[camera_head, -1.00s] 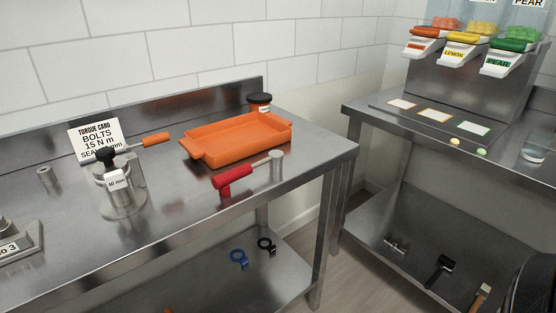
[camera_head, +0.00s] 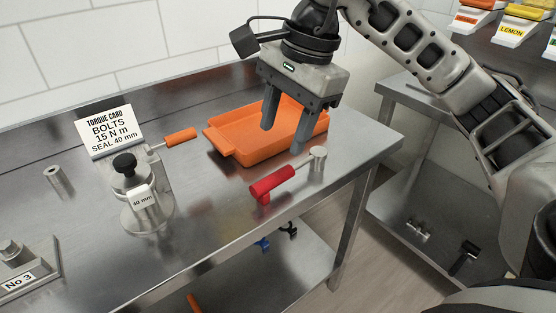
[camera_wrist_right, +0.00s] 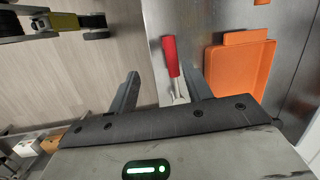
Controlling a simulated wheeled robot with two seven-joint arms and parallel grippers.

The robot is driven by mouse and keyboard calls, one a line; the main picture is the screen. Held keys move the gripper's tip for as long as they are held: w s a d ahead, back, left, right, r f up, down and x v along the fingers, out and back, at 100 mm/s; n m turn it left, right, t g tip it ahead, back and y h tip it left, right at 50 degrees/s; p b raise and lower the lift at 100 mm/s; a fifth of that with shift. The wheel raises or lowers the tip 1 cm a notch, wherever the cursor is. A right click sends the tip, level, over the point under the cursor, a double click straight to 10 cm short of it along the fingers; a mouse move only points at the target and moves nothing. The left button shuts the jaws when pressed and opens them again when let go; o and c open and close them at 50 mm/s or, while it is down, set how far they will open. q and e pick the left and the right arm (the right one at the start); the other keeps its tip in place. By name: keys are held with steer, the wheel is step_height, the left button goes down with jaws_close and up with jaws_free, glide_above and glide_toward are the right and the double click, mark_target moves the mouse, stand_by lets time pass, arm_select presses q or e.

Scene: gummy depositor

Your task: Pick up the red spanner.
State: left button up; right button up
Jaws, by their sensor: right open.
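The red spanner (camera_head: 272,181) lies on the steel bench in front of the orange tray, its red handle to the left and its grey shaft running to a round metal head at the right. It also shows in the right wrist view (camera_wrist_right: 171,57), its grey end between the fingers in the picture. My right gripper (camera_head: 284,140) is open and empty, fingers pointing down, above the bench and tray. In the right wrist view its two fingers (camera_wrist_right: 163,88) are spread apart. My left gripper is not in view.
The orange tray (camera_head: 236,159) sits just behind the spanner. A metal fixture (camera_head: 147,213) with a 40 mm tag and a torque card (camera_head: 104,132) stand to the left. The bench edge is close in front. A second steel bench (camera_head: 391,92) stands at the right.

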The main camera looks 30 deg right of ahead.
steer(key=d+r+h, duration=0.2)
steer(key=d, duration=0.2)
steer(key=b, duration=0.2)
glide_above(283, 170)
steer(key=s, duration=0.2)
step_height(283, 170, down, 9)
steer(key=shift+t, duration=0.4)
steer(key=shift+w+f+p, duration=0.2)
steer(key=shift+w+f, duration=0.1)
steer(key=shift+f, duration=0.75)
steer(key=shift+w+f+p, duration=0.2)
steer(key=shift+w+f, duration=0.1)
steer(key=shift+f, duration=0.75)
steer(key=shift+w+f+p, duration=0.2)
steer(key=shift+w+f, duration=0.1)
steer(key=shift+f, duration=0.75)
steer(key=shift+r, duration=0.1)
jaws_close()
